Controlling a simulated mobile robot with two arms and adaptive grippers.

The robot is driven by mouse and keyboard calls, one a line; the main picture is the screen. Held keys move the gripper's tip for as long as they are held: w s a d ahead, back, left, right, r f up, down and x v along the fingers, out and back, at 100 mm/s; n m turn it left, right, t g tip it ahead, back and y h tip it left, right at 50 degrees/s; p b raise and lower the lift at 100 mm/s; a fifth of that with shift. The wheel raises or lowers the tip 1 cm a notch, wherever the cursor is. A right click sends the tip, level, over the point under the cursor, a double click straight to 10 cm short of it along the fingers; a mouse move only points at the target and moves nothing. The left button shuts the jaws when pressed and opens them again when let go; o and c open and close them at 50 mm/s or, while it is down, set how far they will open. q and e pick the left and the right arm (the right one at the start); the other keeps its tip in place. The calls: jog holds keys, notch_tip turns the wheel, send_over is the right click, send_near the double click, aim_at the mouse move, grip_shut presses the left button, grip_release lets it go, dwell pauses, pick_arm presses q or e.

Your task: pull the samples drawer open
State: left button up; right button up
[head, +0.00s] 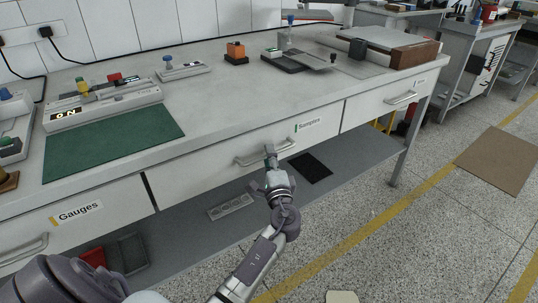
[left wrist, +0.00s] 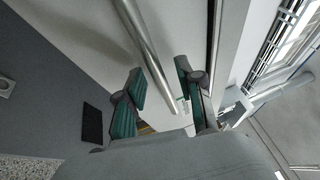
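The samples drawer (head: 215,172) is in the middle of the bench front, labelled "Samples" at its right. Its front looks about flush with the drawers on either side. Its metal bar handle (head: 250,160) runs level across the front; it also shows in the left wrist view (left wrist: 148,42). My left gripper (head: 268,165) is at the handle. In the left wrist view my left gripper (left wrist: 162,80) is open, with the bar running between its green-padded fingers and gaps beside it. My right gripper is not in view.
The gauges drawer (head: 110,212) is at left and another drawer (head: 375,106) at right. A grey lower shelf (head: 345,160) runs beneath, holding a black flat item (head: 311,167) and a grey tray (head: 230,206). The floor in front is open around my arm.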

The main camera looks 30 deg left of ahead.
pick_arm(q)
jog(key=shift+w+a+r, duration=0.1)
jog(key=shift+w+a, duration=0.2)
jog(key=shift+w, duration=0.05)
jog(key=shift+c, duration=0.2)
grip_shut()
